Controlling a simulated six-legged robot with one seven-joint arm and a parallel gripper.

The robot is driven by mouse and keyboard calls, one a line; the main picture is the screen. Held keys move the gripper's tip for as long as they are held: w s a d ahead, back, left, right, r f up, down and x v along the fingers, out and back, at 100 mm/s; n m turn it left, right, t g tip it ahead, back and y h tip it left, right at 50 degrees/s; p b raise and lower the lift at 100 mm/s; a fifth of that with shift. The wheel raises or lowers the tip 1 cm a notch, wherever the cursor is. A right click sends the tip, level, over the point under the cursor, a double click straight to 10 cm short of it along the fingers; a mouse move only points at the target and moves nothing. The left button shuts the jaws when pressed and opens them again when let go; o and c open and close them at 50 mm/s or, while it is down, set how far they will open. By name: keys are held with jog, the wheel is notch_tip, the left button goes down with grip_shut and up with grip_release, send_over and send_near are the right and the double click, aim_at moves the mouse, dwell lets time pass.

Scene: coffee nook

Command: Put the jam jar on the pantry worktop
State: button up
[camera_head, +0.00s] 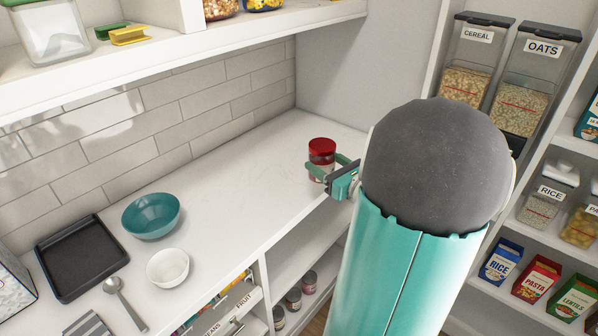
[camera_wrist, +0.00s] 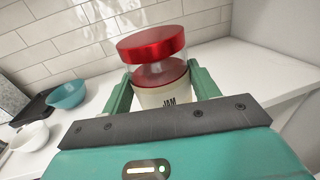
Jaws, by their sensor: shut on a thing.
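The jam jar (camera_head: 321,152) has a red lid and a pale label, and stands upright at the right part of the white pantry worktop (camera_head: 262,155). In the wrist view the jar (camera_wrist: 157,70) shows its lid, clear glass, red jam and part of the word JAM. My gripper (camera_head: 334,170) is shut on the jar, with one green finger on each side of it; the fingers also show in the wrist view (camera_wrist: 162,92). The jar's base is hidden, so I cannot tell whether it touches the worktop.
A teal bowl (camera_head: 151,215), a white bowl (camera_head: 168,267), a black tray (camera_head: 82,258) and a spoon (camera_head: 125,304) lie on the left of the worktop. A shelf (camera_head: 180,55) overhangs the back. The worktop between the bowls and the jar is clear.

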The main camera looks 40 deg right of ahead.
jog(key=w+d+f, duration=0.1)
jog(key=w+f, duration=0.1)
jog(key=w, duration=0.1)
jog(key=w+d+f, duration=0.1)
jog(key=w+f, duration=0.2)
jog(key=w+d+f, duration=0.2)
jog(key=w, duration=0.1)
jog(key=shift+w+f, duration=0.1)
jog(key=shift+f, duration=0.2)
jog(key=shift+w+f, duration=0.15)
jog(key=shift+f, duration=0.8)
jog(key=shift+w+f, duration=0.1)
jog(key=shift+f, duration=0.8)
jog(key=shift+f, duration=0.1)
jog(key=o, duration=1.2)
jog(key=shift+f, duration=0.1)
